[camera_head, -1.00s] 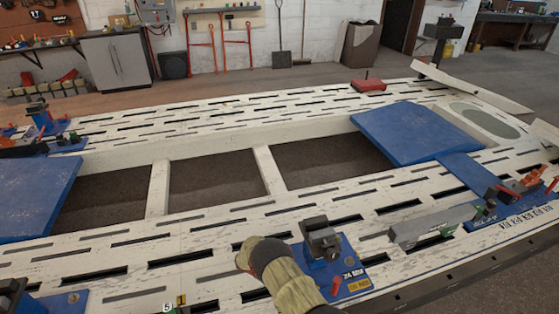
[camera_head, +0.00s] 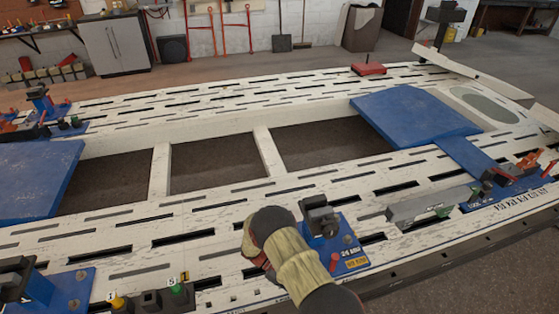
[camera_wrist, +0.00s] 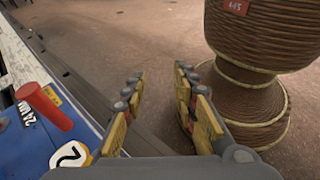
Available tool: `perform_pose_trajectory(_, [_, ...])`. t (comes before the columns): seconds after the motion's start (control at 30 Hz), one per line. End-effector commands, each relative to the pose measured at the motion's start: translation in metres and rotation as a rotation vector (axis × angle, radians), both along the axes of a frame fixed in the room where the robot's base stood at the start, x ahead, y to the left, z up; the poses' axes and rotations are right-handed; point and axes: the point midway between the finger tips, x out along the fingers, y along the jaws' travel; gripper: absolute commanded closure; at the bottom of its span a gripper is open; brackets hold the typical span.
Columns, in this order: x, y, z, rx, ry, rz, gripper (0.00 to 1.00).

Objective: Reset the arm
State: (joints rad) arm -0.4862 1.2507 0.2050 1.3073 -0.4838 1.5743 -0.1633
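My arm reaches in from the bottom of the head view over the near rail of the white slotted bench (camera_head: 120,232), with a tan and dark forearm. It bends beside a blue clamp plate (camera_head: 350,246) with a dark block on it. The fingers are mostly hidden behind the arm there. In the wrist view my gripper (camera_wrist: 158,73) is open, with a clear gap between its padded fingers and nothing in it. The fingers point at the floor beyond the bench edge. A blue plate with a red handle (camera_wrist: 44,106) lies to their left.
Small green-topped (camera_head: 177,288) and yellow-topped (camera_head: 116,299) pieces stand near the front left. A grey bar (camera_head: 425,206) lies on the near rail at right. Blue panels (camera_head: 412,124) cover parts of the frame. Open floor (camera_wrist: 150,30) lies beyond the bench edge.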

Motion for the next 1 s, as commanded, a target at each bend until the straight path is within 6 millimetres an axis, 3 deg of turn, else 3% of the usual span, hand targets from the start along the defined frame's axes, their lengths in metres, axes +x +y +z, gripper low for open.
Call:
perform_pose_trajectory(0.27, [-0.003, 0.010, 0.064, 0.153, -0.160, -0.122, 0.71])
perform_pose_trajectory(0.67, [-0.011, 0.013, 0.190, 0.375, -0.459, -0.331, 0.71])
perform_pose_trajectory(1.0, [-0.033, 0.001, 0.293, 0.532, -0.715, -0.486, 0.71])
